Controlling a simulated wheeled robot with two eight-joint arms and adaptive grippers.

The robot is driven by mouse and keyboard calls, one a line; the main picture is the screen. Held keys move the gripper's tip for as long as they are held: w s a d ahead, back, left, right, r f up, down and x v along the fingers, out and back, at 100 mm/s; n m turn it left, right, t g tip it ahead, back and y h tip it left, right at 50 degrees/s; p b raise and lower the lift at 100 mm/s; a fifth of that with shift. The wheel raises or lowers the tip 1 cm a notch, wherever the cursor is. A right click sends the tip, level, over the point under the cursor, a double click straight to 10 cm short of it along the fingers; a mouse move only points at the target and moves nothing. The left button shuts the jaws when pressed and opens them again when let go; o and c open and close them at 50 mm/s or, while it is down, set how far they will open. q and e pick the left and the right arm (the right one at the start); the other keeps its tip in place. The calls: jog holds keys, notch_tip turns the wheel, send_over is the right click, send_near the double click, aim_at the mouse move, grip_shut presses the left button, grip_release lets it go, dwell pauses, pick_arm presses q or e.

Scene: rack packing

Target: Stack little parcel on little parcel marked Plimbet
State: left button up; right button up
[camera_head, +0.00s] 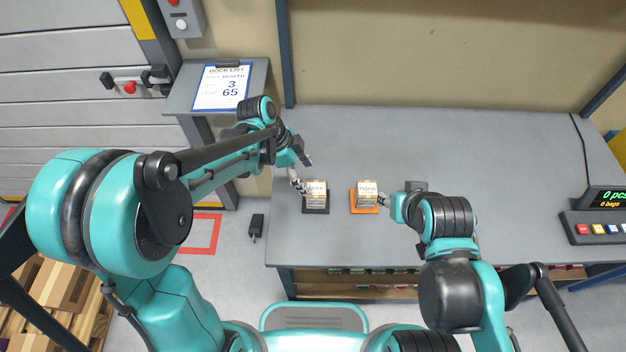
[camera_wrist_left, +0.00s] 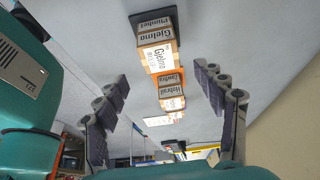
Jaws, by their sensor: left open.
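A little parcel labelled Gjelmo (camera_wrist_left: 157,56) rests squarely on the little parcel marked Plimbet (camera_wrist_left: 154,22), which is on a dark pad (camera_head: 316,210). This stack shows beside my left gripper (camera_head: 302,172) in the head view. The left gripper is open and empty, its fingers apart with the stack beyond them in the left wrist view. My right gripper (camera_head: 384,200) is at the right side of a second stack, topped by a parcel whose label seems to read Hofstal (camera_head: 367,188). Whether its jaws are shut or touching the stack is hidden.
The second stack sits on an orange pad (camera_head: 364,209) to the right of the dark pad. The grey table (camera_head: 490,160) is clear behind and right. A control box (camera_head: 598,228) stands at the right edge. A clipboard (camera_head: 222,88) lies on a side stand at left.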

pick_arm(q)
jog(key=s+a+r+n+t+y, duration=0.2)
jog(key=s+a+r+n, duration=0.3)
jog(key=n, duration=0.4)
jog(key=s+a+r+n+t+y, duration=0.2)
jog(key=s+a+r+n+t, duration=0.3)
jog(key=s+a+n, duration=0.2)
jog(key=a+n+p, duration=0.1)
jog(key=a+n, duration=0.1)
jog(key=a, duration=0.1)
jog(key=shift+r+y, duration=0.3)
jog(key=shift+r, duration=0.05)
jog(key=shift+f+b, duration=0.8)
